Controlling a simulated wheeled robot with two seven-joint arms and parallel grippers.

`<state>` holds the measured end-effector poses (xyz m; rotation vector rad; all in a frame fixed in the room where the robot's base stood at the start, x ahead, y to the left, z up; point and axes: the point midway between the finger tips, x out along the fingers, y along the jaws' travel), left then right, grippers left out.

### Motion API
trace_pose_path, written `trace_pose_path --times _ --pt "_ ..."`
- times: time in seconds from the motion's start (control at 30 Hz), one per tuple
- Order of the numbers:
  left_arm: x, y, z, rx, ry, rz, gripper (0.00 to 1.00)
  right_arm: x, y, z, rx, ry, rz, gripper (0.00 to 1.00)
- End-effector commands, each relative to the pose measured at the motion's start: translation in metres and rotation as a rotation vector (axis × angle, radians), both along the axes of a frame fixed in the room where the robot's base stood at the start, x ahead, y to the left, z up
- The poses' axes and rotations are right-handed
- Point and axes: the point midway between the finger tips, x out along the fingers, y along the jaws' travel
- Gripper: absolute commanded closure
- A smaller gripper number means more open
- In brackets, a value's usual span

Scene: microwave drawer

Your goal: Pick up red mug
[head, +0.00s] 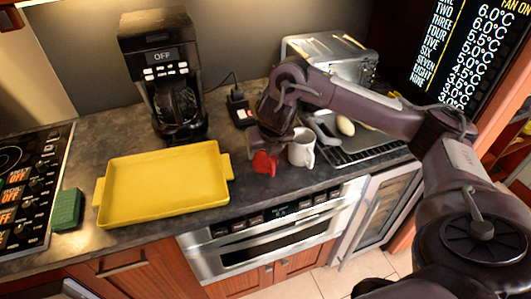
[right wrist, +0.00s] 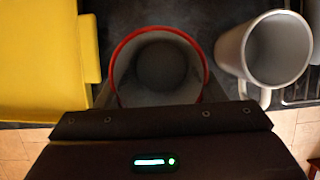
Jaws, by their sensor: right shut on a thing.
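The red mug (head: 264,163) is on the counter between the yellow tray and the white mug, partly hidden by my right gripper in the head view. In the right wrist view the red mug (right wrist: 160,66) shows its red rim and grey inside from above, between the fingers. My right gripper (head: 262,142) reaches down over the mug and is shut on it. I cannot tell whether the mug touches the counter. My left gripper is not in view.
A white mug (head: 302,148) stands close on the right, also in the right wrist view (right wrist: 274,48). A yellow tray (head: 165,185) lies to the left. A dish rack (head: 365,150) is to the right.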

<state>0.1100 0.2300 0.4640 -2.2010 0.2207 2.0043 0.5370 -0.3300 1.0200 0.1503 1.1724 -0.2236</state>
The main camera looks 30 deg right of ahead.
Motion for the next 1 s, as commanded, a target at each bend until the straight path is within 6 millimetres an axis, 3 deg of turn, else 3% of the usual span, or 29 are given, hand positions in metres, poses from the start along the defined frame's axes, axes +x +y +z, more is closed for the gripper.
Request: trace_pose_path --times 0.03,0.2,0.5,0.7,1.0 --pt "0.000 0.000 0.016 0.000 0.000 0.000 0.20 0.002 -0.001 0.025 -0.003 -0.010 0.000 0.69" --pt "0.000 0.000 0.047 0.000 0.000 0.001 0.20 0.002 -0.001 0.077 -0.003 -0.010 0.000 0.69" --pt "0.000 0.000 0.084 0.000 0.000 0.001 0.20 0.002 -0.001 0.144 -0.002 -0.007 0.000 0.69" --pt "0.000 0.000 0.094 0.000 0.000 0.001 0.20 0.001 0.000 0.165 0.001 -0.003 -0.001 0.69" --pt "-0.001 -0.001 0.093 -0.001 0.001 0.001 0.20 0.004 -0.002 0.169 0.000 -0.002 -0.001 0.69"
